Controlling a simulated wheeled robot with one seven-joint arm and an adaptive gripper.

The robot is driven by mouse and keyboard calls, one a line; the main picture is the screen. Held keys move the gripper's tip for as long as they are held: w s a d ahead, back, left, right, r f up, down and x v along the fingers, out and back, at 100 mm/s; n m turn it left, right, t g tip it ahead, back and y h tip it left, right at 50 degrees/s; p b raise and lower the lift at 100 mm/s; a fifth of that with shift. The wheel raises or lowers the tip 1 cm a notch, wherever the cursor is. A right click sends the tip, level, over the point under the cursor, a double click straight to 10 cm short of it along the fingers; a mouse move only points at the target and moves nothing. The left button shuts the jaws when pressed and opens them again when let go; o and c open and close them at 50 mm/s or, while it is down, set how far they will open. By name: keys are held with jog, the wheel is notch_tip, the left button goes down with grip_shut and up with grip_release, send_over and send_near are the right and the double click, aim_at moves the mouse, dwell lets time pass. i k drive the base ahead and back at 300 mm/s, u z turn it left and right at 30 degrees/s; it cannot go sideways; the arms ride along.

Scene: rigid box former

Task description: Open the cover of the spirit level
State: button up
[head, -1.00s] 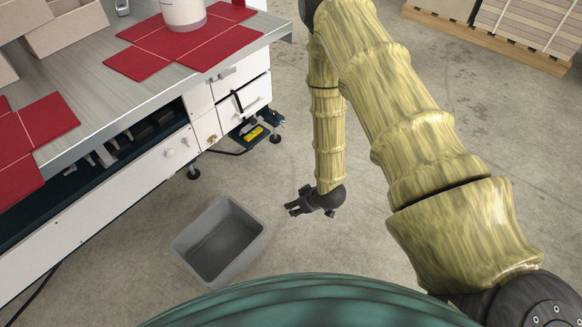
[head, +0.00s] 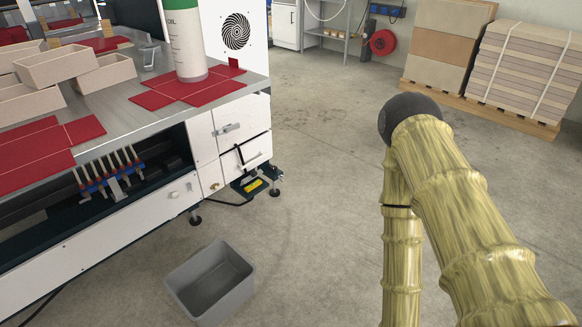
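A small yellow item (head: 253,186) in a dark surround sits low at the right end of the white machine (head: 228,138), near its feet. It may be the spirit level, but it is too small to make out a cover or its state. My gripper is out of view. My forearm runs down past the bottom edge, right of centre, well to the right of the machine.
A grey open bin (head: 210,283) stands on the floor in front of the machine. Red blanks (head: 190,88), a white-and-green bottle (head: 186,45) and beige boxes (head: 62,62) are on the tabletop. A loaded pallet (head: 500,108) stands at the back right. The middle floor is clear.

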aim_at(253, 173)
jog(key=i, duration=1.3)
jog(key=u, duration=0.8)
